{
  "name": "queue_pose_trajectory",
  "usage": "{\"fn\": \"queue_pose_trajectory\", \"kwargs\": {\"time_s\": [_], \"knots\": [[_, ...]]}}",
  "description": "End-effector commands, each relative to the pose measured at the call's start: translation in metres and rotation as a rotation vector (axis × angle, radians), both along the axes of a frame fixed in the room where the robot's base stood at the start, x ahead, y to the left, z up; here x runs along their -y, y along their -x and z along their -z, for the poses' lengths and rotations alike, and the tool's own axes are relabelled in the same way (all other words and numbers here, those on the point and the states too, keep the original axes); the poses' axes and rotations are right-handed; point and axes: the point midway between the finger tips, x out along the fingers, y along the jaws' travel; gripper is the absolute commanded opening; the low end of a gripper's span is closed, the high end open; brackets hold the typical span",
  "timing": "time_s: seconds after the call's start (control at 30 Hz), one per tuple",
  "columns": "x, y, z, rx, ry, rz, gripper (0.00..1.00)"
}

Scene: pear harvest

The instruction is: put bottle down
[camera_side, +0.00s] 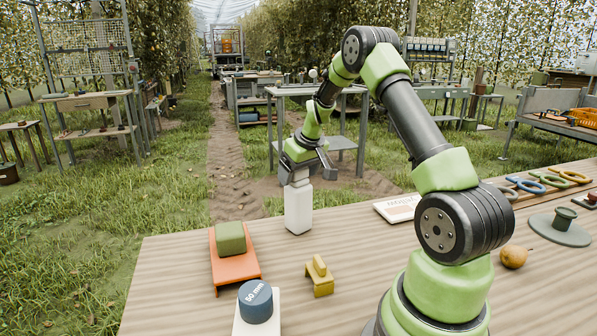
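A white bottle (298,208) with a paler, narrower neck stands upright near the far edge of the wooden table (190,262). My gripper (306,171) is above it, with its fingers around the bottle's top. The bottle's base appears to be at the tabletop; a small gap cannot be ruled out from this view. The gripper's far finger is partly hidden, and the grip on the neck is small in the picture.
Right are a white sign (396,208), a pear (513,257), a round grey base (559,230) and coloured rings (527,185).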

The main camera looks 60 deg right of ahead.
Motion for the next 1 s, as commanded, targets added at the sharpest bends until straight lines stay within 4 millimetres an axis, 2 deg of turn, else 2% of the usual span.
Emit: {"fn": "queue_pose_trajectory", "kwargs": {"time_s": [0.17,0.27,0.7,0.9,1.0], "knots": [[0.000,0.000,-0.002,0.001,0.000,0.000,0.79],[-0.001,0.002,-0.010,0.001,0.002,-0.001,0.79],[-0.014,0.034,-0.093,0.004,0.004,0.000,0.79],[-0.018,0.041,-0.113,0.004,0.002,-0.001,0.79],[-0.035,0.041,-0.125,0.017,-0.001,-0.009,0.79]]}}
